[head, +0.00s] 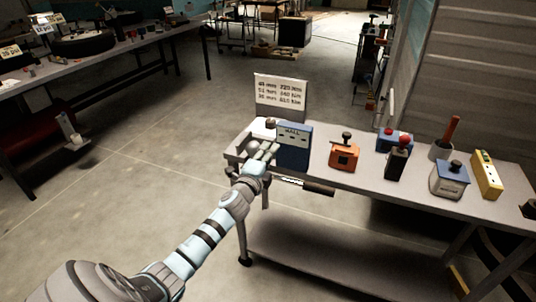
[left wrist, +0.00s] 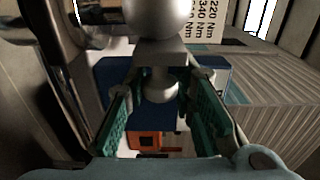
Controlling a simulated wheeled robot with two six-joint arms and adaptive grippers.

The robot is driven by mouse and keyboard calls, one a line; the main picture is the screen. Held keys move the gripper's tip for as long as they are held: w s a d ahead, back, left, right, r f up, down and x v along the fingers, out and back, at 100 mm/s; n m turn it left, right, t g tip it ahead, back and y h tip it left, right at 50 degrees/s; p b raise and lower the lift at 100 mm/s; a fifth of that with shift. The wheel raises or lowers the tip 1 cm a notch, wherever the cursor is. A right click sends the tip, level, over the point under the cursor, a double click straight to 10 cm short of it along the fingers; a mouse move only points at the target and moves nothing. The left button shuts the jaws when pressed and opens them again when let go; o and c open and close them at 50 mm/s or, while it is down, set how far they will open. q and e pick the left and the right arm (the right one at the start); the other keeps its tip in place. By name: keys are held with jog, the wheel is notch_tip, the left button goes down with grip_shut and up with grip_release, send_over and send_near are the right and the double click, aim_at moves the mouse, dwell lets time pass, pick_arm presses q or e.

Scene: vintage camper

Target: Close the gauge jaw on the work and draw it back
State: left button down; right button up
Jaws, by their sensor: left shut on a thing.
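My left gripper (head: 268,152) is at the left end of the bench, close beside a blue box with a pale face (head: 293,140). In the left wrist view its two green-padded fingers stand on either side of a silver piece with a flared block and a round ball (left wrist: 158,18). The fingers are shut on this silver piece. A silver rounded part (head: 253,146) shows beside the fingers in the head view. The blue box (left wrist: 112,78) lies behind the silver piece in the left wrist view. I cannot clearly make out the gauge jaw or the work. My right gripper is not in view.
A sign with torque figures (head: 280,92) stands behind the blue box. An orange box (head: 343,157), a red-topped lever block (head: 397,160), a grey box (head: 449,180) and a yellow block (head: 487,175) stand along the bench (head: 375,185). A dark-handled tool (head: 318,188) is at its front edge.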

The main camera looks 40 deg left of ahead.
pick_arm(q)
jog(key=shift+a+r, duration=0.1)
jog(key=shift+a, duration=0.1)
jog(key=c, duration=1.3)
grip_release()
jog(key=shift+c, duration=0.2)
jog(key=shift+s+a, duration=0.25)
jog(key=shift+a, duration=0.15)
jog(key=shift+d, duration=0.1)
jog(key=v, duration=1.2)
